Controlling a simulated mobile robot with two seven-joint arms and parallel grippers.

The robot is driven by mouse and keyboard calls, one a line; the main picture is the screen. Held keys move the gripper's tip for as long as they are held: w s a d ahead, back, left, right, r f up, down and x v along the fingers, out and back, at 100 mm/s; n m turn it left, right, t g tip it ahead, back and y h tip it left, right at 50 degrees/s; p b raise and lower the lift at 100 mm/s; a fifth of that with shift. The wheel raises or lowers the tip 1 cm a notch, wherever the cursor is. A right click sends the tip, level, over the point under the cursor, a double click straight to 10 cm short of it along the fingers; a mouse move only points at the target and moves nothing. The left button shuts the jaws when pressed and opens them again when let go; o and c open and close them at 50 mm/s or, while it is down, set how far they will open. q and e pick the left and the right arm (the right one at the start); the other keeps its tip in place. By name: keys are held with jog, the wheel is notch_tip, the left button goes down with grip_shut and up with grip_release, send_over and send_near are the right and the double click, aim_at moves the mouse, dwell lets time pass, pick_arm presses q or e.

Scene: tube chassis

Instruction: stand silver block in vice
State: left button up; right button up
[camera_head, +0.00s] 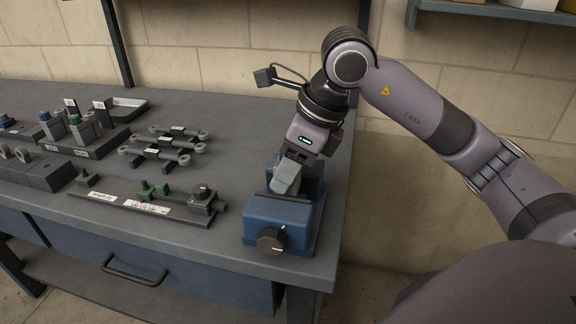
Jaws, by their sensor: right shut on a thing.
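The silver block (287,178) is a small light grey piece, tilted, at the jaws of the blue vice (278,211). The vice stands near the right end of the grey bench, with a dark round knob (271,241) at its front. My right gripper (293,160) points down over the vice and is shut on the upper end of the block. The lower end of the block is at the vice's jaw gap; I cannot tell whether it touches the bottom. My left gripper is out of view.
A fixture bar with a green clamp (153,191) lies left of the vice. Several grey linkages (170,145) lie behind it. Dark stands (81,137) and a tray (126,107) are farther left. The bench's right edge (344,190) is close to the vice.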

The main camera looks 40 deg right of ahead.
jog(key=shift+r, duration=0.1)
jog(key=shift+r+p, duration=0.75)
jog(key=shift+r, duration=0.1)
dwell(0.6)
jog(key=shift+f+b, duration=0.1)
jog(key=shift+b, duration=0.2)
jog(key=shift+f+b, duration=0.8)
jog(key=shift+f, duration=0.1)
jog(key=shift+r, duration=0.15)
